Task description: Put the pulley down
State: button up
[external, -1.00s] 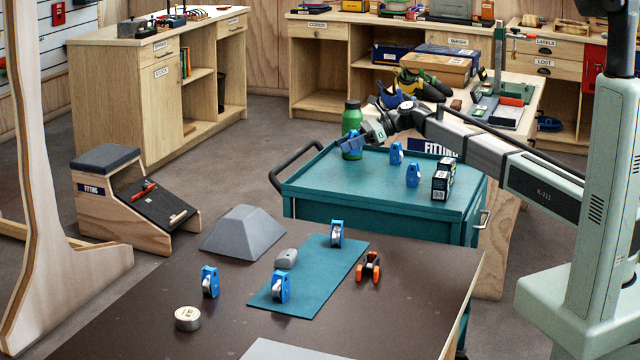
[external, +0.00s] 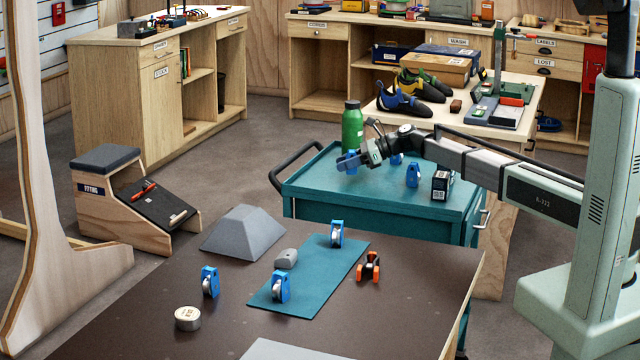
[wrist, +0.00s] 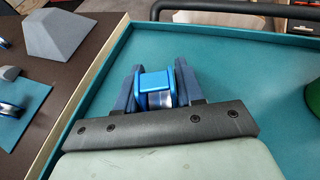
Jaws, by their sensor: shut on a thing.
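My gripper (external: 356,160) is over the left part of the teal cart (external: 350,201), shut on a blue pulley (external: 345,163). In the wrist view the pulley (wrist: 155,84), blue with a silver wheel, sits between the two dark blue fingers of the gripper (wrist: 157,74). The held pulley is at or just above the cart top; I cannot tell whether it touches. Another blue pulley (external: 413,175) stands to the right on the cart. A further one (external: 397,159) is partly hidden by my arm.
A green bottle (external: 352,128) stands just behind the held pulley. A black-and-white box (external: 441,185) is at the cart's right. The cart has a raised rim. Several blue pulleys stand on the brown table (external: 150,320) in front, some on a teal mat (external: 310,268).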

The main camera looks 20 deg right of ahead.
jog(key=shift+f, duration=1.2)
jog(key=shift+f, duration=0.15)
jog(key=o, duration=1.1)
jog(key=shift+r, duration=0.2)
jog(key=shift+v, duration=3.75)
